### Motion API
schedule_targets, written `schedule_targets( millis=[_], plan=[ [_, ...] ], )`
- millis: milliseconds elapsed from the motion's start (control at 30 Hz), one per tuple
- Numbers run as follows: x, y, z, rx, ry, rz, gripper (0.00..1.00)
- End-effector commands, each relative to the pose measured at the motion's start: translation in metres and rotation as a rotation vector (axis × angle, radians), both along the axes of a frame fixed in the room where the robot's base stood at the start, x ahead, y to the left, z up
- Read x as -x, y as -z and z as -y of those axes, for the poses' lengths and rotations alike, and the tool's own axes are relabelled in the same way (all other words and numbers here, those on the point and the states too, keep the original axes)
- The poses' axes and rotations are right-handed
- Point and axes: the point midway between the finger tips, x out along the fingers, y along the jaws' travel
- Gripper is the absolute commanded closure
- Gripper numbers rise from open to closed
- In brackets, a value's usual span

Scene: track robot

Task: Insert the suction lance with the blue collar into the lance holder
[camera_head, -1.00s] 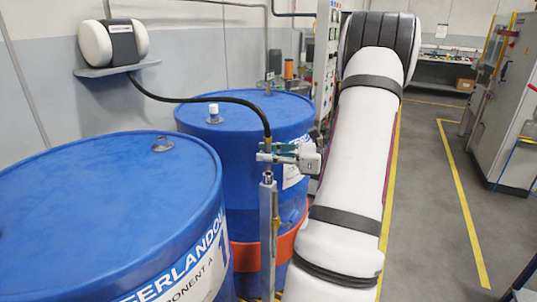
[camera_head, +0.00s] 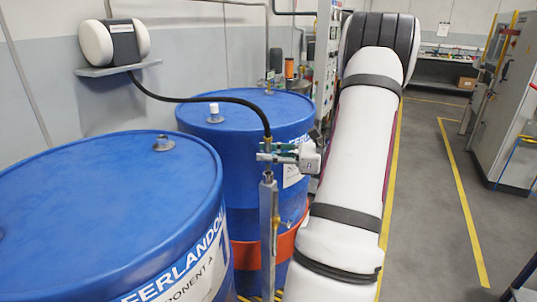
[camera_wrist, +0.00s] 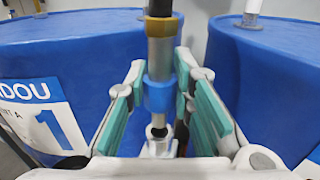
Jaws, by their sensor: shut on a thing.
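The suction lance with the blue collar (camera_wrist: 160,95) stands upright between the teal pads of my gripper (camera_wrist: 160,80) in the wrist view. An amber band shows above its grey shaft. In the head view, my gripper (camera_head: 280,152) is shut on the lance, below the end of a black hose, and hides most of it. The lance holder (camera_head: 268,235) is a grey upright tube directly below. Its top (camera_wrist: 158,146) shows beneath the collar in the wrist view. The lance's lower end is at or just above the holder's mouth; I cannot tell whether it is inside.
A blue drum (camera_head: 95,215) stands at front left, and a second blue drum (camera_head: 255,115) stands behind the holder with an orange band (camera_head: 280,246) low around it. The black hose (camera_head: 200,99) runs to a white and black wall unit (camera_head: 113,42). The right floor is open.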

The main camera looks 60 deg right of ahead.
Motion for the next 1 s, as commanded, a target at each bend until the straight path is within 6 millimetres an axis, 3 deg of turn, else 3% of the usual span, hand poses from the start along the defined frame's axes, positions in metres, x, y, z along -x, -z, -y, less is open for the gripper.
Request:
schedule_targets(
  millis=[1000],
  plan=[
    [0.000,0.022,0.000,0.000,0.000,0.000,1.00]
  ],
)
